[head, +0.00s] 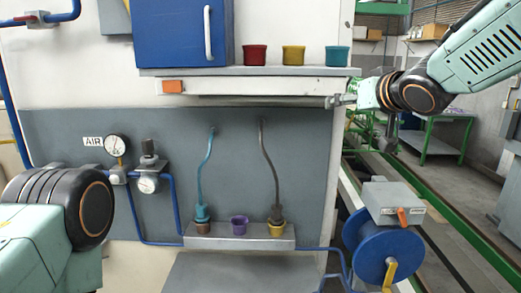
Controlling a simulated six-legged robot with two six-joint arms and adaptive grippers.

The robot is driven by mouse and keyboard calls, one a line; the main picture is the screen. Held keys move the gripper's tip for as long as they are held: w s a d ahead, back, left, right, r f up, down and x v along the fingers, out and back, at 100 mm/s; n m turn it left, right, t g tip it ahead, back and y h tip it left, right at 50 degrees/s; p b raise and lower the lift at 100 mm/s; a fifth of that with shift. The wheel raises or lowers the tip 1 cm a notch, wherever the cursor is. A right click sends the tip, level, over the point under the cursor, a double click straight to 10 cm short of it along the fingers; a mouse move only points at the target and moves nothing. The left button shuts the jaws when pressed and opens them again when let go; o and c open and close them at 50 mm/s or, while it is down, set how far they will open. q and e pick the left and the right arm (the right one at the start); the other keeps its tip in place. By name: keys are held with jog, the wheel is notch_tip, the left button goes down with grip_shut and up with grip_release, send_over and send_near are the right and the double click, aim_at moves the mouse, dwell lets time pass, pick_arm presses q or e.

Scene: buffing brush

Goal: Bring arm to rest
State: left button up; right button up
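My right arm reaches in from the upper right. Its gripper (343,101) is small in the view, at the right end of a thin grey rail under the shelf; I cannot tell whether it touches the rail or whether its fingers are open. My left arm shows only as a black and mint joint at the lower left; its gripper is out of view. A teal hose (209,160) and a dark brown hose (265,155) hang on the grey wall panel. Their lower ends stand in a brown cup (203,229) and a yellow cup (277,230). A purple cup (239,226) between them looks empty.
A shelf (250,71) carries red (255,55), yellow (293,55) and teal (338,56) cups beside a blue cabinet (181,32). Gauges (117,145) and blue pipes are at left. A blue reel (388,255) stands at lower right. The space before the panel is clear.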

jog(key=s+f+m+g, duration=0.1)
jog(key=s+f+g, duration=0.3)
jog(key=f, duration=1.2)
jog(key=s+f+g, duration=0.2)
jog(key=s+f, duration=0.4)
jog(key=f, duration=1.1)
jog(key=s+f+g, duration=0.2)
jog(key=s+f, duration=0.7)
jog(key=s, duration=0.2)
jog(key=s+d+f+m+g+h, duration=0.1)
jog(key=s+f+g, duration=0.2)
jog(key=s+f, duration=0.6)
jog(key=shift+s+d+h, duration=0.25)
jog(key=shift+s+h, duration=0.05)
jog(key=shift+s, duration=1.1)
jog(key=shift+s+f, duration=0.1)
jog(key=shift+s, duration=0.05)
